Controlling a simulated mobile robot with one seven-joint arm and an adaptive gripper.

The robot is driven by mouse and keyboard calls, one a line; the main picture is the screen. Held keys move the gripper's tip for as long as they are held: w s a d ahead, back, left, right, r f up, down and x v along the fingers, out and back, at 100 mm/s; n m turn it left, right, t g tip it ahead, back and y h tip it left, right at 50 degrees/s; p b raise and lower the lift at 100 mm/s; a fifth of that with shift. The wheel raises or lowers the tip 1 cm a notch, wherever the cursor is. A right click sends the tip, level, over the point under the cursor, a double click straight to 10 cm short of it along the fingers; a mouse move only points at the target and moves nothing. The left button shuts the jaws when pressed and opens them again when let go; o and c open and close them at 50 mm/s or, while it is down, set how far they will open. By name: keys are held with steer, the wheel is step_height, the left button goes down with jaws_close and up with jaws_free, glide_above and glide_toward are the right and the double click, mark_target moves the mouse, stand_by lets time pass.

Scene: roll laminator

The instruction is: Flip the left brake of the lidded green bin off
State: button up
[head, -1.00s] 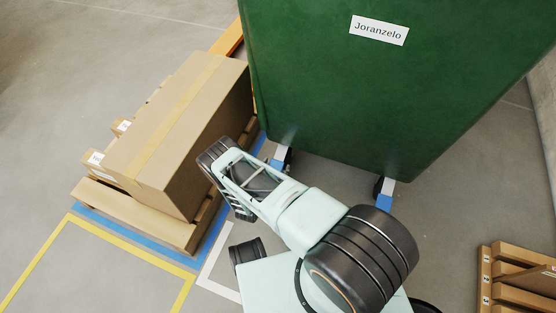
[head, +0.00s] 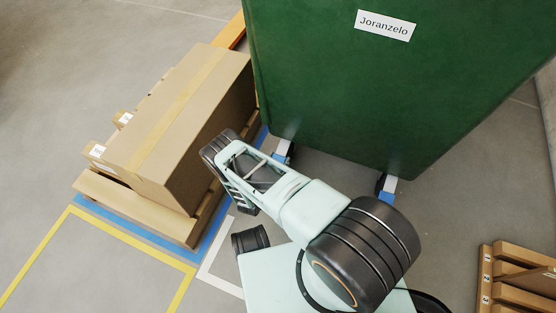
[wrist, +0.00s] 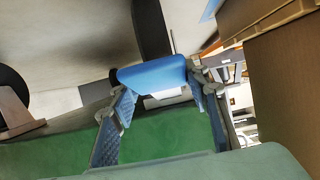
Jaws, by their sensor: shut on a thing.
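The green bin (head: 380,90) fills the upper middle of the head view and bears a white label reading "Joranzelo". Its lid cannot be made out. The bin's left brake (head: 281,158) shows as a small blue pedal under its left lower corner, partly hidden by my arm. In the wrist view the blue pedal (wrist: 152,75) lies between the two fingers of my gripper (wrist: 160,112), which is shut on it. Whether the pedal is tilted up or down I cannot tell.
The bin's right brake (head: 387,197) is a similar blue pedal. A large cardboard box (head: 170,130) on a wooden pallet (head: 130,207) stands close at the left. More pallets (head: 515,275) are at the lower right. Grey floor is free at the far left.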

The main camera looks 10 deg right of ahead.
mark_target(278, 160)
jaws_close()
step_height(278, 160, up, 3)
steer(key=g+y+p, duration=0.1)
steer(key=g+p, duration=0.1)
steer(key=p, duration=0.2)
steer(key=shift+s+a+r, duration=0.1)
steer(key=shift+r+g+y+p, duration=1)
steer(key=shift+r+g+p, duration=0.05)
steer(key=shift+g+p, duration=0.1)
steer(key=shift+r, duration=0.45)
steer(key=shift+w, duration=0.2)
steer(key=o, duration=1)
jaws_free()
steer(key=shift+d+r, duration=0.15)
steer(key=shift+d, duration=0.05)
steer(key=shift+o, duration=0.9)
steer(key=shift+s+a, duration=0.1)
steer(key=v, duration=1.1)
steer(key=shift+s+a+r, duration=0.2)
steer(key=shift+s, duration=0.15)
